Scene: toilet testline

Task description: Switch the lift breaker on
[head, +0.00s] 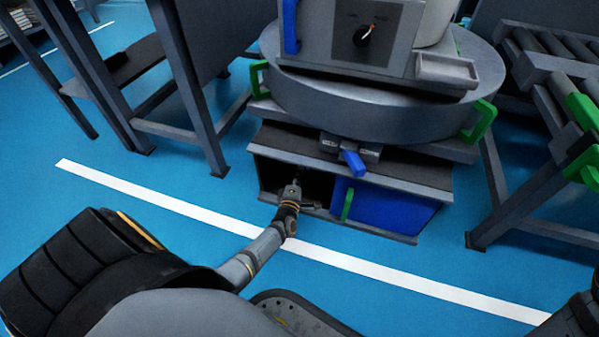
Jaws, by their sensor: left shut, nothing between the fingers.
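Under the round grey turntable stands a low grey cabinet (428,172). Its left compartment (270,172) is open and dark inside. A blue door panel (400,210) with a green handle (347,205) covers the right part. My left gripper (297,183) is shut and empty at the mouth of the open compartment, left of the green handle. I cannot make out the lift breaker; the dark inside and my gripper hide what is there. My right gripper is not in view; only a piece of my right arm shows at the lower right corner.
A blue lever (352,162) sticks out above the cabinet. The turntable (380,105) has green handles and carries a panel with a dial (364,35). A roller conveyor (550,70) stands right, a grey frame table (190,90) left. The blue floor in front is free.

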